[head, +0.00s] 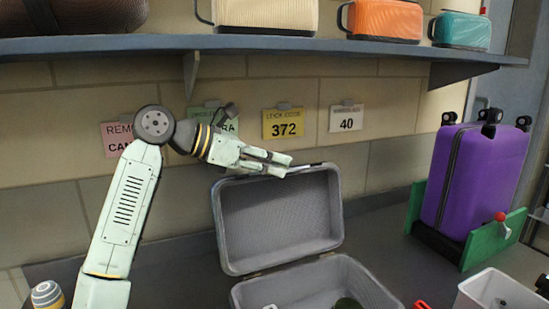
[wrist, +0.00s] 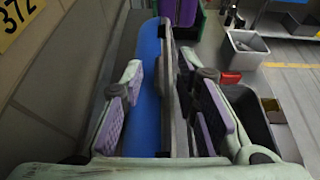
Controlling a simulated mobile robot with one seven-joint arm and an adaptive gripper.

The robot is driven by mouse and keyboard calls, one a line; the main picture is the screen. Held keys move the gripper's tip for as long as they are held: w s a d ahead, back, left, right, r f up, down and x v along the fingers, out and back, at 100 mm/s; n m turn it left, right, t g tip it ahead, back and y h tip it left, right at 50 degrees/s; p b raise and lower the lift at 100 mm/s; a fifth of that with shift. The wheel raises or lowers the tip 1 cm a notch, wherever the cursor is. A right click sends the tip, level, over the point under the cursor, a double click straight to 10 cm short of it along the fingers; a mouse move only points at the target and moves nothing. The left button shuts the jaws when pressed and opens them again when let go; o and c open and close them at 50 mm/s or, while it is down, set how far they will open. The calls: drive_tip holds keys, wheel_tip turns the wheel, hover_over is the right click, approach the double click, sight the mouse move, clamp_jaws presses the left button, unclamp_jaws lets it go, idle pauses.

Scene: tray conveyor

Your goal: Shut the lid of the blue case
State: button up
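The case stands open on the dark worktop in the head view, its lid (head: 280,218) raised and leaning back towards the wall, grey lining facing me. The base (head: 360,281) is grey inside and holds a few small items, partly cut off by the frame. In the wrist view the lid's outer face (wrist: 149,75) is blue. My gripper (head: 286,164) is at the lid's top edge. In the wrist view its fingers (wrist: 170,72) are apart, one on each side of the lid's rim, with gaps showing. Whether either finger touches the lid I cannot tell.
A purple suitcase (head: 485,170) stands in a green holder (head: 490,243) at the right. A white bin (head: 500,291) is at the front right. A shelf (head: 250,44) with several bags runs above my arm. The tiled wall is close behind the lid.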

drive_tip(key=shift+w+d+f, duration=0.15)
drive_tip(key=shift+d+f, duration=0.05)
drive_tip(key=shift+d, duration=0.15)
drive_tip(key=shift+c, duration=0.2)
clamp_jaws()
idle(0.5)
